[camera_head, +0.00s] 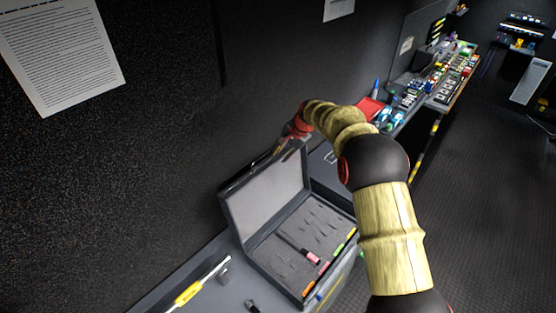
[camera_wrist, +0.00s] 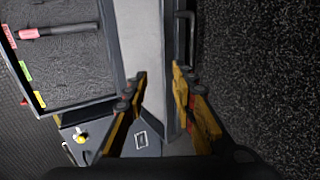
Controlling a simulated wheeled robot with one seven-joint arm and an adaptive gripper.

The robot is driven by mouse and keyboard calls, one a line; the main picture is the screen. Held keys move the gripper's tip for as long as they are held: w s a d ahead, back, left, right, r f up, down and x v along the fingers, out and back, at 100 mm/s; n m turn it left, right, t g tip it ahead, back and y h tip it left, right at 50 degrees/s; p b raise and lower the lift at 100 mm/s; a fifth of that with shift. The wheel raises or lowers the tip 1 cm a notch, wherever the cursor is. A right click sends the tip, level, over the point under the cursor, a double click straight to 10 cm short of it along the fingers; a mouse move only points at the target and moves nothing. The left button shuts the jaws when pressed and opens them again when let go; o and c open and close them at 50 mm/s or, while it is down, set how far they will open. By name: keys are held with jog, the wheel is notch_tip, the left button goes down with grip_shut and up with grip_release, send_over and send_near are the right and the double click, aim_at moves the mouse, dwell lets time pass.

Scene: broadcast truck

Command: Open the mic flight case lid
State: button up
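The mic flight case (camera_head: 286,281) stands on the counter with its lid (camera_head: 266,190) raised, about upright, its pale lining showing. Inside, a microphone with a pink band (camera_head: 311,257) lies on dark foam. My gripper (camera_head: 280,146) is at the lid's upper right corner, partly hidden in the head view. In the wrist view my gripper (camera_wrist: 159,76) has its fingers apart, one over the pale lining (camera_wrist: 137,35) and one by the lid's outer edge. A dark handle (camera_wrist: 184,38) shows on the lid's outer side. Contact with the lid is unclear.
A dark wall (camera_head: 150,160) stands close behind the case. A yellow-and-white tool (camera_head: 200,285) lies left of it on the counter. A red item (camera_head: 369,108), bottles and equipment crowd the counter farther back. The floor (camera_head: 480,220) at right is clear.

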jog(key=v, duration=0.6)
jog(key=shift+c, duration=0.2)
